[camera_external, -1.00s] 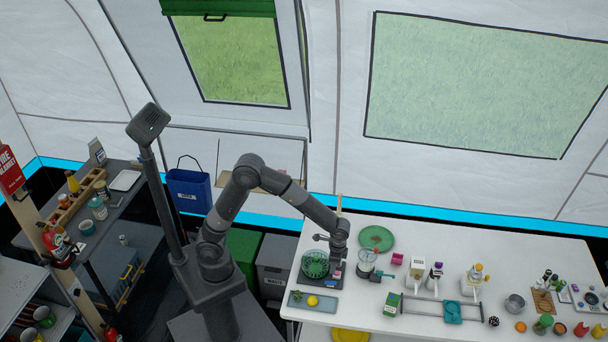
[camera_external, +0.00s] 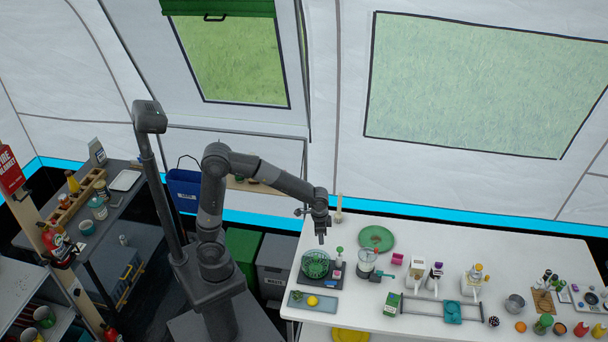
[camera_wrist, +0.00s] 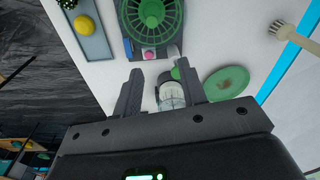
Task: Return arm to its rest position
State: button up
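My gripper (camera_external: 321,238) hangs above the left end of the white table, higher than the things on it. In the wrist view my gripper (camera_wrist: 160,88) shows two dark fingers set apart with a gap between them. Nothing is held between them. A glass jar-like vessel (camera_wrist: 172,98) shows through the gap, lower down on the table. My arm is bent at the elbow and reaches from its base out to the right.
A blue bin (camera_external: 188,192) and a dark shelf (camera_external: 120,225) stand left.

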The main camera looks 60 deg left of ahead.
jog(key=s+a+r+n+t, duration=0.1)
jog(key=s+a+r+n, duration=0.1)
jog(key=a+r, duration=0.35)
jog(key=s+a+r+n+t, duration=0.1)
jog(key=s+a+r, duration=0.15)
jog(key=a, duration=0.55)
jog(key=s+a+r+n+t, duration=0.1)
jog(key=s+a+n+t, duration=0.1)
jog(key=s+a, duration=0.8)
jog(key=shift+s+r+n+t, duration=0.25)
jog(key=shift+r+n+t, duration=0.15)
jog(key=shift+n, duration=0.5)
